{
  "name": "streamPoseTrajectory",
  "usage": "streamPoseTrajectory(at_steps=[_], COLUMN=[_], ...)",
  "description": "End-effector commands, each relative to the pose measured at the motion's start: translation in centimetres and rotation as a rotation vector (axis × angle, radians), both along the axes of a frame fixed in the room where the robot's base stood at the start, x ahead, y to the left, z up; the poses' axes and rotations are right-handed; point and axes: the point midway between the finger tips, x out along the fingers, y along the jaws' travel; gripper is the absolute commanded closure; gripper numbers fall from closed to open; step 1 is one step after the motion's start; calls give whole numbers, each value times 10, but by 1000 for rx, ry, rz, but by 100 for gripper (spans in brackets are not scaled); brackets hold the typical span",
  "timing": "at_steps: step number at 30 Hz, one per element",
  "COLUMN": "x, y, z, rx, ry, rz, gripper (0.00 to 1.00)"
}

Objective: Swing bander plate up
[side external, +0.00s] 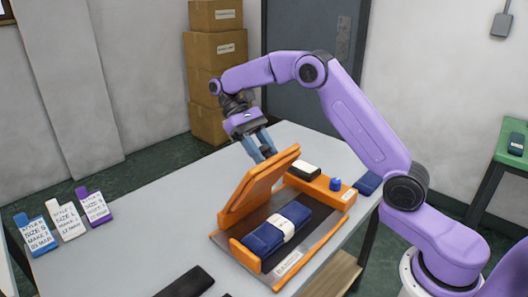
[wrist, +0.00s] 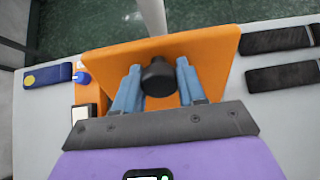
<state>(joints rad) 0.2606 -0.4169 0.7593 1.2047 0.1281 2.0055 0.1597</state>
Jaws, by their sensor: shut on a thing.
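The orange bander plate (side external: 254,188) stands tilted up at a steep slant over its orange-framed base (side external: 316,250). A dark blue folded bundle with a white band (side external: 264,238) lies in the base below the plate. My gripper (side external: 266,153) is at the plate's far upper side, its blue fingers partly hidden by the plate. In the wrist view my gripper (wrist: 158,67) has one finger on each side of a black knob (wrist: 158,78) on the orange plate (wrist: 217,48) and is shut on it. The bundle is hidden in the wrist view.
A blue button (side external: 335,184) and a black-topped white block (side external: 305,170) are on the base's back ledge. A dark blue folded piece (side external: 368,183) lies behind it. Style cards (side external: 69,222) stand at the table's left. Dark strips (side external: 187,283) lie in front. The table middle is clear.

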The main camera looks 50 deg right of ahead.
Motion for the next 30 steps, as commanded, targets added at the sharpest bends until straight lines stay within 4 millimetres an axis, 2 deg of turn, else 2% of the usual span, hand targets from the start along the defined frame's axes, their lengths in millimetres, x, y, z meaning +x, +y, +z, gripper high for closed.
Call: streamPoseTrajectory(at_steps=[5, 21, 30], x=[2, 31, 34], y=[0, 0, 0], z=[1, 7, 7], rx=[1, 0, 0], ry=[-10, -165, -180], rz=[-1, 0, 0], gripper=[82, 82, 82])
